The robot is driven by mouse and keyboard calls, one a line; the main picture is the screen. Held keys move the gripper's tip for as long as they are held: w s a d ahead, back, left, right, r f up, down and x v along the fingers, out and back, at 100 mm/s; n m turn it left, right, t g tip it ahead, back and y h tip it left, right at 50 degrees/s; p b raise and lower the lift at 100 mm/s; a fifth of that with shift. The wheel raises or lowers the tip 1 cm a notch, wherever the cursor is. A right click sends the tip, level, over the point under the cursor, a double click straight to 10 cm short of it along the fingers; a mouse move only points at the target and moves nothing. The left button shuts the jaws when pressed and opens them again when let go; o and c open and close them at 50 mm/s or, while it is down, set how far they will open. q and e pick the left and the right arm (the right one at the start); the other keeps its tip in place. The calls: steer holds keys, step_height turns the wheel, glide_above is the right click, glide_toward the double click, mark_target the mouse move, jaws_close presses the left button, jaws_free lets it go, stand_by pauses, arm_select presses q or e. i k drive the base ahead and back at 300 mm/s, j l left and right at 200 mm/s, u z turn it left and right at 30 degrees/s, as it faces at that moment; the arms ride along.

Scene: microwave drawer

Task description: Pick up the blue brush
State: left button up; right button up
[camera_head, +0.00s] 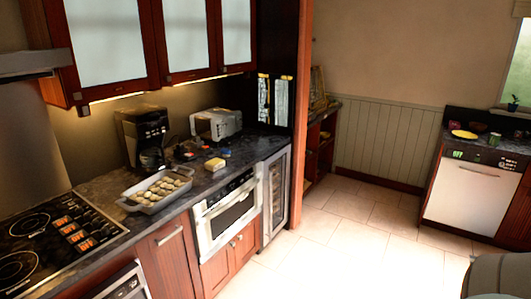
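No blue brush can be made out for certain. A cluster of small dark items, one of them bluish (187,155), lies on the dark countertop between the coffee maker (144,138) and the toaster (216,124). They are too small to tell apart. A yellow and white block (215,165) sits just right of them, nearer the counter's front. Neither of my grippers shows in this view.
A tray of round pale items (131,203) sits at the counter's front edge, beside the black cooktop (42,243). A built-in microwave drawer (228,212) is shut below the counter. The tiled floor (335,250) is largely clear. A dishwasher (473,194) stands at the right.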

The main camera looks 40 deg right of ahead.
mark_target(225, 152)
steer(key=z, duration=1.1)
